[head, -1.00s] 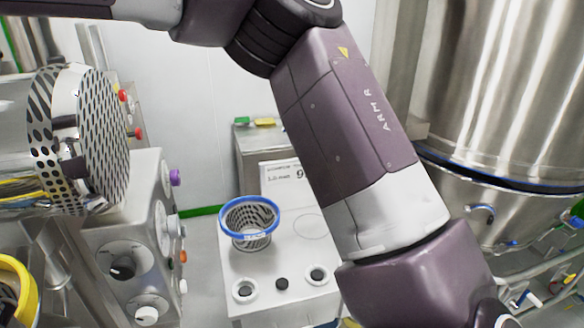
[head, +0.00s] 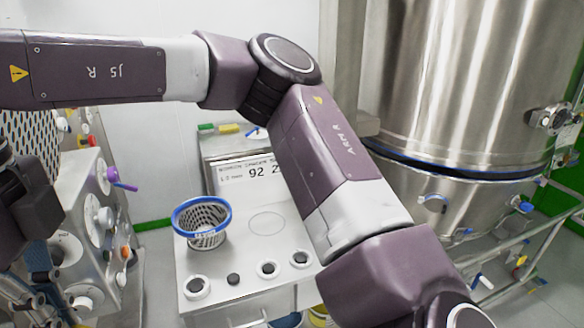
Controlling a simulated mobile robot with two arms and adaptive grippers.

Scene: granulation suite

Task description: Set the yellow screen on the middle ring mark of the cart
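A yellow-rimmed thing (head: 320,314) shows only in part at the bottom edge, below the cart's front; I cannot tell whether it is the yellow screen. The cart (head: 245,255) has a pale top with a thin, empty ring mark (head: 267,223) in its middle. A blue-rimmed mesh screen (head: 203,222) stands upright left of that mark. My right arm crosses the top and runs down the right side, covering the cart's right part. A dark gripper part (head: 22,200), seemingly my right gripper, is cut off at the left edge; its fingers and any load are unclear. My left gripper is not seen.
A control panel with knobs (head: 95,215) stands left of the cart. A display (head: 245,175) stands behind the cart top. Round fittings (head: 267,270) line its front. A large steel vessel (head: 455,90) fills the right. The cart top around the ring mark is bare.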

